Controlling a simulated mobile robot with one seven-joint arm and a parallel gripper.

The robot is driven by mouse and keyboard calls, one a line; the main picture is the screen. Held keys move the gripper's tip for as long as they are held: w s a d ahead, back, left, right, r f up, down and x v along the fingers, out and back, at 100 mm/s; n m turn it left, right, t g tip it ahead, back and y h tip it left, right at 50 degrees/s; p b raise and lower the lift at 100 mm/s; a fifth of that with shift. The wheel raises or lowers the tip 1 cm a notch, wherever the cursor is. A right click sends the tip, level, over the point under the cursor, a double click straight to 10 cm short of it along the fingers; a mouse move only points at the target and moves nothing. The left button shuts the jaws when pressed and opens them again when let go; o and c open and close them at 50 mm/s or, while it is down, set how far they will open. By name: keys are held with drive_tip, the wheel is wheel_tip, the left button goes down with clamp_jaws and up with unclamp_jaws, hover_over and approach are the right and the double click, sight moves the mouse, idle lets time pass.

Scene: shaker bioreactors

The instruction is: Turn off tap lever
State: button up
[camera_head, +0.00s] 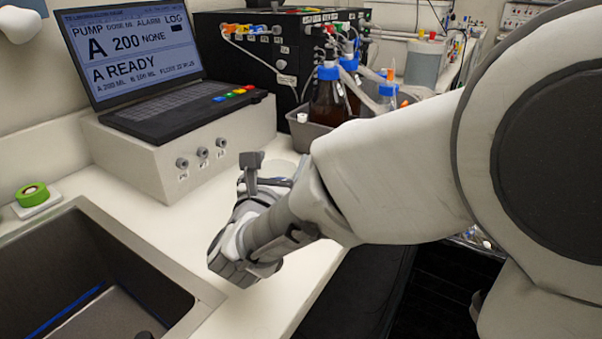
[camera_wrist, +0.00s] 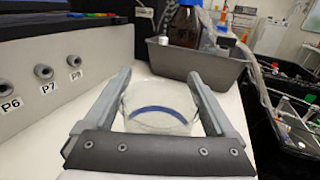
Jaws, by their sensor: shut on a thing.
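No tap lever can be made out in either view. My gripper (camera_wrist: 160,82) has one finger on each side of a clear round glass vessel (camera_wrist: 160,117) with a curved blue band, and is shut on it. In the head view my gripper (camera_head: 277,182) is over the white counter, right of the sink (camera_head: 205,300) and in front of the pump box. My own arm and wrist hide most of the vessel there. Whether the vessel rests on the counter is hard to tell.
A laptop-like console (camera_head: 145,50) stands on a white box (camera_head: 175,155) with ports. Behind are a black unit (camera_head: 240,65) and a grey tray (camera_wrist: 180,65) of bottles. The counter's front strip (camera_head: 275,305) is clear.

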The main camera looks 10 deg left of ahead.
clamp_jaws()
drive_tip(key=shift+r, duration=0.1)
